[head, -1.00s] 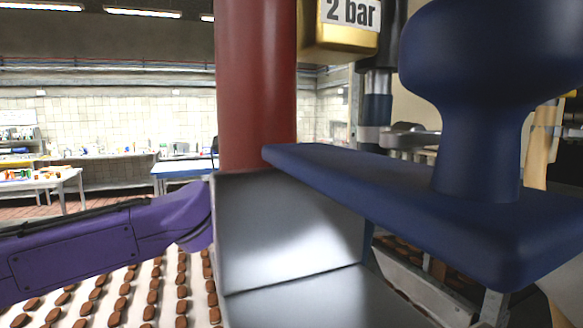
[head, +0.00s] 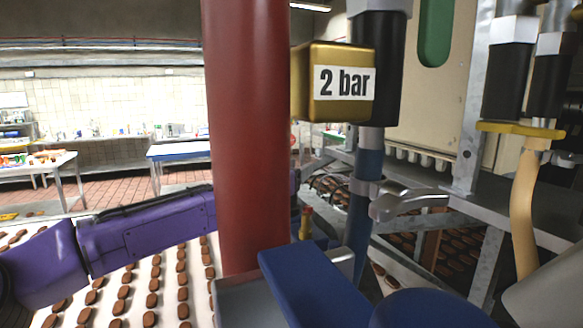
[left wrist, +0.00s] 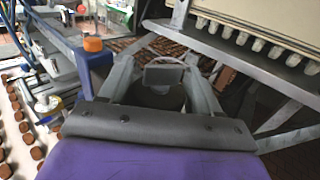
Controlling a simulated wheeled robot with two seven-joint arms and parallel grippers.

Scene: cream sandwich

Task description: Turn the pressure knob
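A gold box (head: 340,83) labelled "2 bar" is fixed on a dark upright pipe in the head view. An orange cap (left wrist: 92,44) on a blue post shows at upper left in the left wrist view. I cannot tell which part is the pressure knob. My left gripper (head: 314,168) is mostly hidden behind the column. In the left wrist view its fingers (left wrist: 162,78) are spread apart, with no object clearly held. My right gripper is not in view.
A red column (head: 245,130) and a blue block (head: 310,285) stand close in front. A blue pipe (head: 363,210) with a grey lever (head: 405,202) is right of the column. Rows of brown pieces lie on a white belt (head: 130,275).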

